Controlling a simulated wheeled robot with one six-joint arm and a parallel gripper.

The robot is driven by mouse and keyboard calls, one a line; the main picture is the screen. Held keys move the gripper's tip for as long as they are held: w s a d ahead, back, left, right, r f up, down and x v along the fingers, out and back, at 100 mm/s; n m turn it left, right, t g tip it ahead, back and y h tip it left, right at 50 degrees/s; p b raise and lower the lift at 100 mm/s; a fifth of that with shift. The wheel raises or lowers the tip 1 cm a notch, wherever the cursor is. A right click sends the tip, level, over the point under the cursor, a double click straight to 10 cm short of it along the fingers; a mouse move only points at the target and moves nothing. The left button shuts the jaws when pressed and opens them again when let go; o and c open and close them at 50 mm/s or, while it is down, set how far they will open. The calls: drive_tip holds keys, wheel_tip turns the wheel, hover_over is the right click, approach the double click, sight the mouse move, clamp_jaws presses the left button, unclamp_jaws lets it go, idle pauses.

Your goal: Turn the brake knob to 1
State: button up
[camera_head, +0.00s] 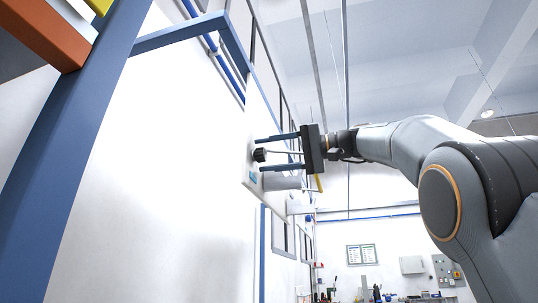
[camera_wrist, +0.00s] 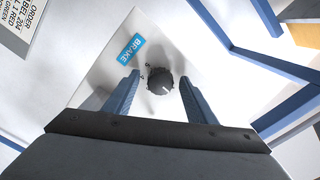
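The brake knob (camera_wrist: 160,82) is a round black ribbed knob with a small white pointer mark, on a white panel (camera_wrist: 108,74). A blue BRAKE label (camera_wrist: 130,52) is on the panel beside it, and small dark markings sit by the knob, too small to read surely. In the head view the knob (camera_head: 260,155) shows on the panel's face. My gripper (camera_wrist: 158,90) is open, its two blue fingers on either side of the knob with gaps. The head view shows my gripper (camera_head: 264,154) extended toward the panel; contact is not visible.
A grey cylinder (camera_head: 282,183) sticks out from the panel below the fingers in the head view. Blue frame bars (camera_head: 75,150) stand at the left. A printed order sheet (camera_wrist: 20,22) shows at the upper left of the wrist view.

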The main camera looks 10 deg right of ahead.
sight(296, 187)
drive_tip(key=v, duration=0.8)
drive_tip(key=shift+b, duration=0.4)
drive_tip(key=shift+a, duration=0.1)
drive_tip(key=w+f+m, duration=0.1)
drive_tip(key=w+f, duration=0.1)
drive_tip(key=w+f+m+t+h, duration=0.1)
drive_tip(key=w+f, duration=0.1)
drive_tip(key=f, duration=0.1)
drive_tip(key=w+f+m+h, duration=0.1)
drive_tip(key=w+f, duration=0.1)
drive_tip(key=f, duration=0.1)
drive_tip(key=shift+d+f+p, duration=0.1)
drive_tip(key=shift+d+p, duration=0.15)
drive_tip(key=shift+p, duration=0.05)
wheel_tip(296, 187, down, 34)
drive_tip(key=w+m+g+h+p, duration=0.2)
drive_tip(key=w+m+h, duration=0.1)
drive_tip(key=m+h, duration=0.3)
drive_tip(key=s+d+f+n+g+h+p, duration=0.1)
drive_tip(key=s+d+f+n+g+h, duration=0.1)
drive_tip(key=s+f, duration=1.3)
drive_tip(key=s+d+f+n+g+h, duration=0.2)
drive_tip(key=s+f+h, duration=0.4)
drive_tip(key=s+f, duration=1)
wheel_tip(296, 187, down, 5)
drive_tip(key=n+g, duration=0.1)
drive_tip(key=n, duration=0.1)
drive_tip(key=shift+s+d+r+n+g+h+p, duration=0.25)
drive_tip(key=shift+s+n+g+h+p, duration=0.05)
drive_tip(key=shift+s+g+p, duration=0.1)
